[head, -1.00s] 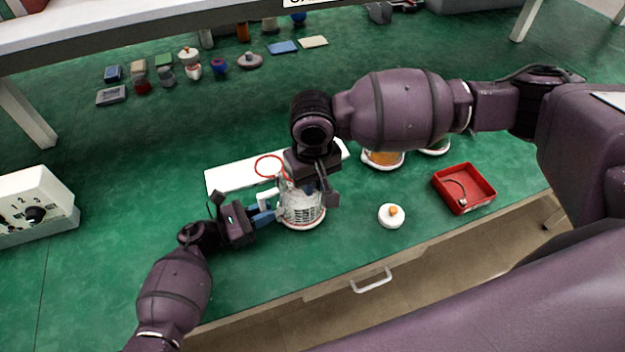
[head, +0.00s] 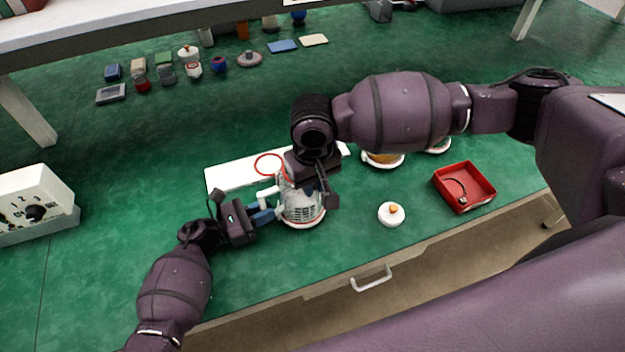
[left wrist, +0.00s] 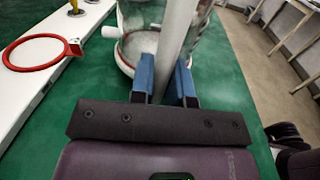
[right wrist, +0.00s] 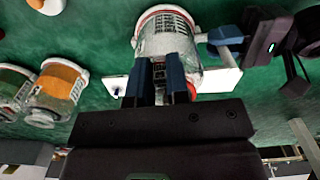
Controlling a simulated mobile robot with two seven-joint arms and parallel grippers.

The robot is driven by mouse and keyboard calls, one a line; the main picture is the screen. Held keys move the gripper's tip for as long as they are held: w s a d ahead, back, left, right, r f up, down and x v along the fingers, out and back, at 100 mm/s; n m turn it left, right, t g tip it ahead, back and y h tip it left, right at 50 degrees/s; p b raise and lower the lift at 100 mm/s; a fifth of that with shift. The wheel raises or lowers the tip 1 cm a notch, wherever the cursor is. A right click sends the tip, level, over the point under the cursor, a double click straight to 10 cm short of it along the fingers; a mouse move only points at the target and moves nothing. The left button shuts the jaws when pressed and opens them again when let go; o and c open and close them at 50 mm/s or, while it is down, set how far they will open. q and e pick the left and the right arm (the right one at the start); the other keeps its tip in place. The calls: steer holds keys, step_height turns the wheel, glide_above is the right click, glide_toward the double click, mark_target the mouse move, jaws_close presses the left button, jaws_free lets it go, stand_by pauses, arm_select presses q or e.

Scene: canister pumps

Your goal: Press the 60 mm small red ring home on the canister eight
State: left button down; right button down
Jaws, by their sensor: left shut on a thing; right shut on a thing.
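The clear canister (head: 303,208) with a printed grid and a white handle stands upright on the green bench. It also shows in the left wrist view (left wrist: 140,45) and the right wrist view (right wrist: 165,38). My left gripper (head: 265,210) is shut on its white handle (left wrist: 176,40), at the canister's left side. My right gripper (head: 322,182) is shut over the canister's top; its fingers and wrist hide what it holds. A bit of red (right wrist: 192,91) shows beside its fingers, and I cannot tell which ring it belongs to. The canister's number is not readable.
A larger red ring (head: 269,165) with a tab lies on a white board (head: 228,178) behind the canister. To the right are a canister with orange contents (head: 383,158), a white lid with an orange knob (head: 391,214) and a red tray (head: 465,187). Green bench in front is clear.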

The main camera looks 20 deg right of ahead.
steer(key=shift+f, duration=1.15)
stand_by(1.0)
steer(key=shift+c, duration=2.4)
jaws_free()
steer(key=shift+s+d, duration=0.2)
steer(key=shift+s, duration=0.8)
steer(key=shift+s+d, duration=0.15)
steer(key=shift+s, duration=0.8)
steer(key=shift+r, duration=0.1)
step_height(320, 180, up, 7)
steer(key=shift+r, duration=0.2)
arm_select(q)
steer(key=c, duration=1)
jaws_free()
